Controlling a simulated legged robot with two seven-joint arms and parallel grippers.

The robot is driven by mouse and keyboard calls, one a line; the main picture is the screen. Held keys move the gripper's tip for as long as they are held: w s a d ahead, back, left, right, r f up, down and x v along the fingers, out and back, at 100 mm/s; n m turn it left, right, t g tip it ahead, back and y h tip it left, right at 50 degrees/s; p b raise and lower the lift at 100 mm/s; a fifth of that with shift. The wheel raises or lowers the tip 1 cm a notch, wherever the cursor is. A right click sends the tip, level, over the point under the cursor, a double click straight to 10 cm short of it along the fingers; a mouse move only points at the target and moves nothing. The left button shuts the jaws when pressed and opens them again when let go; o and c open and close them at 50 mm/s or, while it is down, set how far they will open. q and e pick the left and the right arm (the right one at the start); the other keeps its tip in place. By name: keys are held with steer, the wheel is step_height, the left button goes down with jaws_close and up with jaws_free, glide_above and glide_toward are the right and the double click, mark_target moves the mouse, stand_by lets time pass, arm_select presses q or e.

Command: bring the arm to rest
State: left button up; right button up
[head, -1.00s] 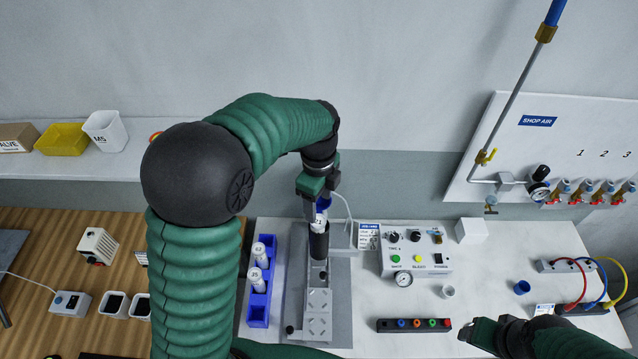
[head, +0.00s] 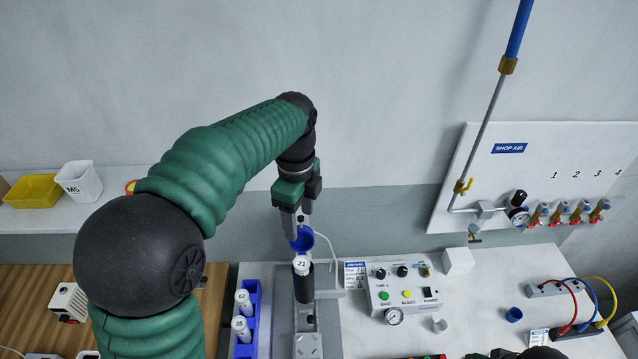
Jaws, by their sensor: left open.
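My left arm comes in from the left and bends down over the bench. Its left gripper (head: 297,235) is open, with its fingers pointing down, above a white-topped cartridge marked 21 (head: 302,265). The cartridge stands upright in a dark holder (head: 304,288) on the grey fixture (head: 284,318). A blue round part (head: 304,240) shows right at the fingertips; I cannot tell whether it touches them. Only a dark bit of my right arm (head: 512,353) shows at the bottom edge, and its jaws cannot be made out.
A blue rack (head: 254,300) with white cartridges marked 62 and 35 stands left of the fixture. A control box (head: 403,288) with a gauge and a small white block (head: 458,261) are to the right. The shop air panel (head: 540,170) and its pipe are at the back right.

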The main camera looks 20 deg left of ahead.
arm_select(q)
steer(key=s+d+f+n+t+b, duration=0.1)
steer(key=s+f+n+b, duration=0.1)
steer(key=s+f+n, duration=0.2)
steer(key=s+d+f+n+b, duration=0.1)
steer(key=s+f+n+b, duration=0.2)
steer(key=f+n, duration=0.5)
steer(key=s+d+f+n+t+b, duration=0.1)
steer(key=s+f+n, duration=0.4)
steer(key=f, duration=0.5)
steer(key=shift+s+d+f+n+t+b, duration=0.25)
steer(key=shift+s+f+n+t+b, duration=0.1)
steer(key=shift+n+b, duration=0.3)
